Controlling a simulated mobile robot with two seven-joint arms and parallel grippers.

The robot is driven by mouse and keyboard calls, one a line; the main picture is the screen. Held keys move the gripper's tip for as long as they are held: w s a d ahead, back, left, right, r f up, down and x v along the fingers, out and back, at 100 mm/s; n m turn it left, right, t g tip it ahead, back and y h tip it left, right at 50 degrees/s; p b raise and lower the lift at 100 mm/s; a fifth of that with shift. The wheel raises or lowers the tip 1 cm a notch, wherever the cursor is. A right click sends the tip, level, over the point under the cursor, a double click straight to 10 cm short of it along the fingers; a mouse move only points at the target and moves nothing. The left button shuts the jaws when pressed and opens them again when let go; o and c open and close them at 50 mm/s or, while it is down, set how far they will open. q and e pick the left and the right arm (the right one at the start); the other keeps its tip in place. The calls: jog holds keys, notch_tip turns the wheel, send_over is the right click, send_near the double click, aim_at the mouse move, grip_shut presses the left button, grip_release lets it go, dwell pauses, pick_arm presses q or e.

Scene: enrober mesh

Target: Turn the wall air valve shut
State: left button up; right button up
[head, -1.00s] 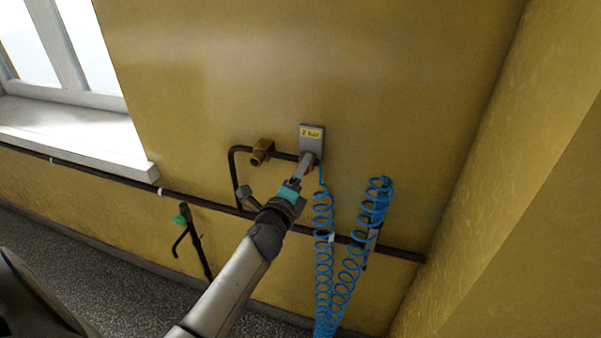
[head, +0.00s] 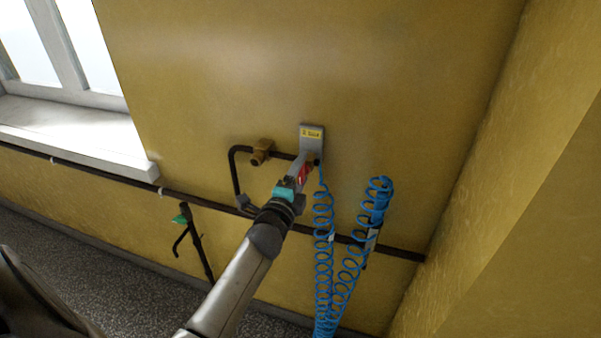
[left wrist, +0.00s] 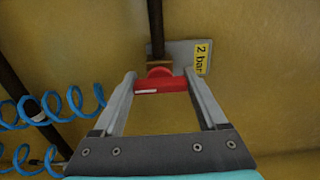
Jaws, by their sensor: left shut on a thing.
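The air valve's red handle (left wrist: 172,84) lies crosswise between the two fingertips of my left gripper (left wrist: 161,80) in the left wrist view. The gripper is shut on it. A brass-coloured body and a grey plate (left wrist: 183,52) with a yellow "2 bar" label (left wrist: 202,57) are behind the handle. In the head view the plate (head: 311,143) is on the yellow wall, and my left gripper (head: 308,164) reaches its lower edge from below. Some of the red handle (head: 303,174) shows there beside the fingers. My right gripper is in neither view.
A dark pipe with a brass fitting (head: 261,152) is left of the plate. Blue coiled hoses (head: 323,240) hang close to the right of my left arm. A long dark pipe (head: 110,176) crosses the wall. A window sill (head: 75,135) juts out at left.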

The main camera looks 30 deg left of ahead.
pick_arm(q)
jog(key=o, duration=1.3)
jog(key=shift+s, duration=0.15)
jog(key=v, duration=1.5)
